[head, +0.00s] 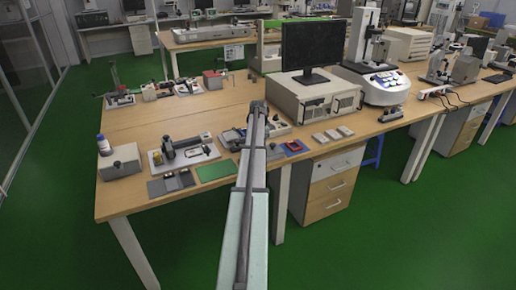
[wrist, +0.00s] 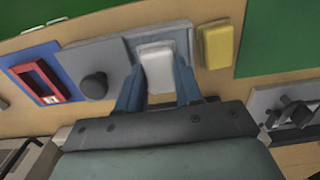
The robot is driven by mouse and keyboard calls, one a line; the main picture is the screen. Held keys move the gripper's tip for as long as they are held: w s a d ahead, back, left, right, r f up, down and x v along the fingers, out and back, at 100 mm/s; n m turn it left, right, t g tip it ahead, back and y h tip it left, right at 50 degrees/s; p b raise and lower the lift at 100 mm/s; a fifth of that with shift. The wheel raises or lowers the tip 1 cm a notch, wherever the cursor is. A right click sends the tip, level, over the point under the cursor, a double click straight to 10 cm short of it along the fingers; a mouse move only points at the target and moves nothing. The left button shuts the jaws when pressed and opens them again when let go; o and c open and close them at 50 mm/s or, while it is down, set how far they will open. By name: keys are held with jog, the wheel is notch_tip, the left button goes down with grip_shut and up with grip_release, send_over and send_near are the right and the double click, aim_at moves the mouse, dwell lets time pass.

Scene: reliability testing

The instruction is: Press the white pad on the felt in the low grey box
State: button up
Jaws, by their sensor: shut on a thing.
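The white pad (wrist: 157,68) is a small block with rounded edges. In the wrist view it sits between the two blue-grey fingers of my gripper (wrist: 157,84), which is shut on it. Behind it is a low grey box or plate (wrist: 112,52), with a round black knob (wrist: 94,85) to the left. I cannot tell whether the pad touches that surface, and no felt can be made out. In the head view my arm hides the gripper and the pad.
In the wrist view a yellow block (wrist: 218,44) stands close on the right, beside a green mat (wrist: 285,50). A red frame (wrist: 40,80) lies on a blue mat (wrist: 63,67) at the left. In the head view the wooden table (head: 150,118) has free room at the left.

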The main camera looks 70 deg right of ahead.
jog(key=shift+f, duration=0.45)
dwell(1.3)
jog(key=shift+r, duration=3.55)
